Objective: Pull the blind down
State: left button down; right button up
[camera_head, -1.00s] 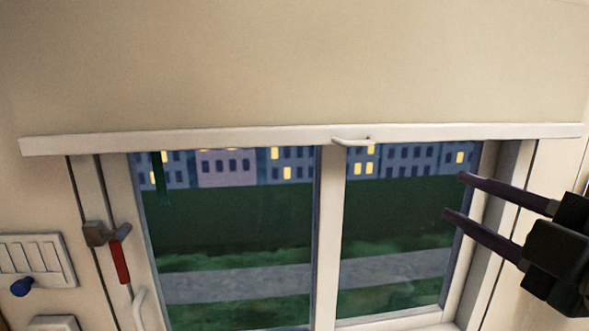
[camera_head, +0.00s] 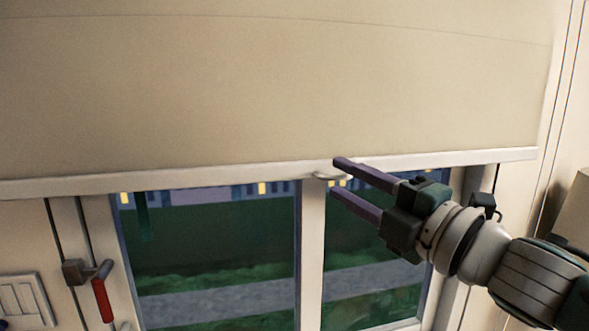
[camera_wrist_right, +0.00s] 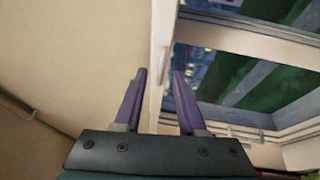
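The beige blind (camera_head: 270,95) covers the upper part of the window in the head view. Its white bottom bar (camera_head: 230,178) runs across the window and carries a small white pull handle (camera_head: 328,176) near the middle. My right gripper (camera_head: 336,176) is open, with its purple fingertips at the handle, one above and one below it in the picture. In the right wrist view the bar (camera_wrist_right: 162,60) passes between and beyond the spread fingers (camera_wrist_right: 160,75). I cannot tell whether the fingers touch the handle. My left gripper is not in view.
The window (camera_head: 215,245) shows dark grass and lit buildings below the blind. A lampshade-like beige object (camera_head: 575,215) stands at far right.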

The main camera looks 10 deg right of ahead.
jog(key=shift+w+a, duration=0.2)
jog(key=shift+w, duration=0.1)
jog(key=shift+c, duration=0.3)
grip_shut()
dwell(1.0)
